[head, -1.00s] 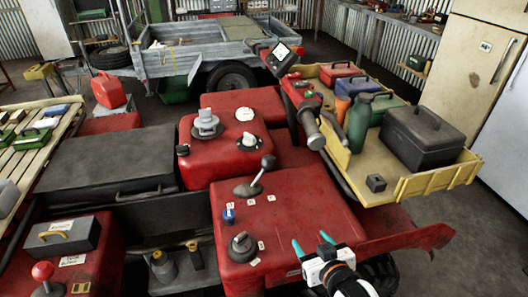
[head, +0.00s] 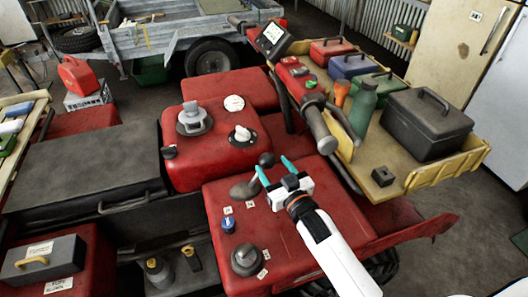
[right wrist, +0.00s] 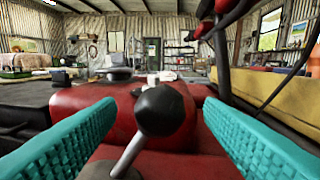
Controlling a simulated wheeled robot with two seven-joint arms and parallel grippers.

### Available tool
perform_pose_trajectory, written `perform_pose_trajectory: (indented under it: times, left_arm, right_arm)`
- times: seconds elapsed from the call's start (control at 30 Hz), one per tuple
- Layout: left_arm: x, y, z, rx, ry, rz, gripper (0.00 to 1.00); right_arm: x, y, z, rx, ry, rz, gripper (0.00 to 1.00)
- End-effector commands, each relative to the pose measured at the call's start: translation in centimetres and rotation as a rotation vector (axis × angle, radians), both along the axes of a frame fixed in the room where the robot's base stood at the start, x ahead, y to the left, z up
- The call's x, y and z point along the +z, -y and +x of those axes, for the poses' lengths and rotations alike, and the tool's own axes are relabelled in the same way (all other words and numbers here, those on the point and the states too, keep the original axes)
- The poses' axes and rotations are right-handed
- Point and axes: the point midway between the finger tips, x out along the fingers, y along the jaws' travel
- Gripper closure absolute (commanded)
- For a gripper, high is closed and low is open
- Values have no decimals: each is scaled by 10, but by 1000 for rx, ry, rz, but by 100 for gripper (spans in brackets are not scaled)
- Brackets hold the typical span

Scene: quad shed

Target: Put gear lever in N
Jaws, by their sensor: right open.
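The gear lever has a round black knob (head: 266,160) on a metal shaft rising from a grey base (head: 245,188) on the red quad body (head: 310,225). Its shaft leans away from the base toward the upper right. My right gripper (head: 275,169) is open with its teal fingertips at the knob. In the right wrist view the knob (right wrist: 165,109) shows between the two open fingers, with visible gaps on both sides. Small white gear labels (head: 250,204) lie beside the lever base; their letters are too small to read surely. My left gripper is out of view.
A blue knob (head: 228,224) and a dark round dial (head: 247,259) sit near the lever. The handlebar grip (head: 319,131) is close to the upper right. A yellow tray (head: 440,170) with several boxes and a green bottle (head: 362,108) stands at right.

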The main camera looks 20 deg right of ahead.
Motion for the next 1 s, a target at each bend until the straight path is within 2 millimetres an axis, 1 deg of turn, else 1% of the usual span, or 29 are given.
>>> perform_pose_trajectory:
  times: [0.03, 0.1, 0.2, 0.3, 0.47, 0.7, 0.73, 0.77, 1.0]
  left_arm:
    - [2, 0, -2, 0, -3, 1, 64]
    - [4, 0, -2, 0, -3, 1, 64]
    - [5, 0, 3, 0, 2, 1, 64]
    - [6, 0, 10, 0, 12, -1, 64]
    - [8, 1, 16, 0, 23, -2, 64]
    - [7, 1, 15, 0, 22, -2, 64]
    - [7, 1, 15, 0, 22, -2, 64]
    - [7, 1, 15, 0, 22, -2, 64]
    - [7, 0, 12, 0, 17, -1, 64]
  right_arm:
    - [2, -2, 12, -1, 1, 0, 38]
    - [2, -4, 25, -1, 2, 0, 38]
    - [1, -7, 40, -1, 1, 0, 38]
    - [1, -9, 50, 0, 1, 0, 38]
    - [0, -10, 58, 0, -1, 0, 38]
    - [0, -10, 58, 0, -1, 0, 38]
    - [0, -10, 58, 0, -1, 0, 39]
    - [0, -10, 58, 0, -1, 0, 44]
    - [0, -10, 58, 0, -1, 0, 84]
